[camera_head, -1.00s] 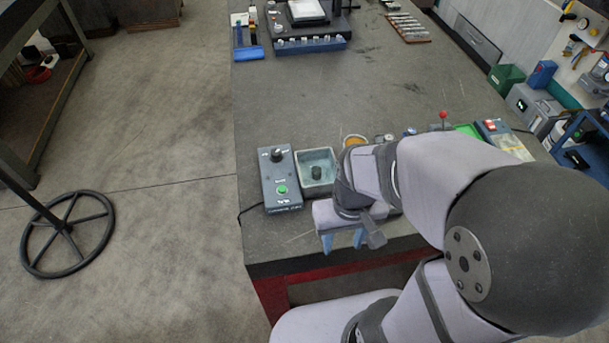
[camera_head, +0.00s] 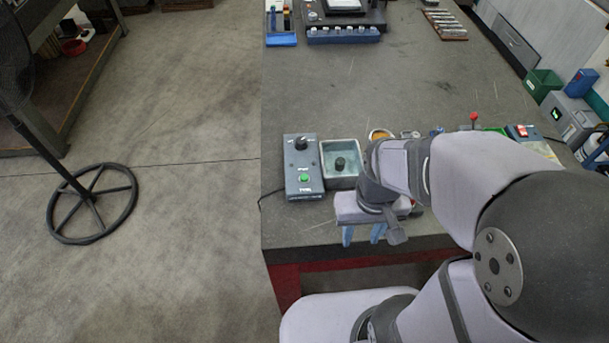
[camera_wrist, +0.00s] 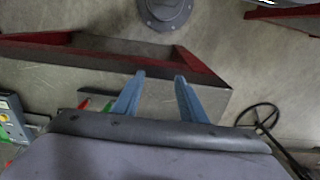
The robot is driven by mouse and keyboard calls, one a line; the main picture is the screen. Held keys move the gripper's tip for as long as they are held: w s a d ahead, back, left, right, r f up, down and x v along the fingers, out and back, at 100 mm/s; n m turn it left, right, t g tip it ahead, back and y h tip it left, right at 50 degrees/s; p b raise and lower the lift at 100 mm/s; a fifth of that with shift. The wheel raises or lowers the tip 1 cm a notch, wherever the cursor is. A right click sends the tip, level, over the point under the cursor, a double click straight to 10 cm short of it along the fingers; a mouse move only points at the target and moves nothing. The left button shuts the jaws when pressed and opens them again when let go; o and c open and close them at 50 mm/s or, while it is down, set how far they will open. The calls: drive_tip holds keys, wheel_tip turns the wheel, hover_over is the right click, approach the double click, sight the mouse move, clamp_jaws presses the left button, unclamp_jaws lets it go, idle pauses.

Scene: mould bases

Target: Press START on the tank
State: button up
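The grey control box (camera_head: 302,166) stands on the bench near its left front edge. It has a dark knob at its far end and a green button (camera_head: 304,178) nearer the front. The open square tank (camera_head: 342,157) stands right beside the box, with liquid and a dark round piece inside. My gripper (camera_head: 364,236) hangs at the bench's front edge, in front of and to the right of the box. In the wrist view, its two blue fingers (camera_wrist: 160,75) are apart with nothing between them.
The bench (camera_head: 360,90) has free room behind the box and tank. An amber round dish (camera_head: 380,134), a red-topped lever (camera_head: 474,120) and a device with a red switch (camera_head: 523,132) stand to the right. A black cable (camera_head: 268,196) runs off the bench's left edge.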

clamp_jaws()
idle(1.5)
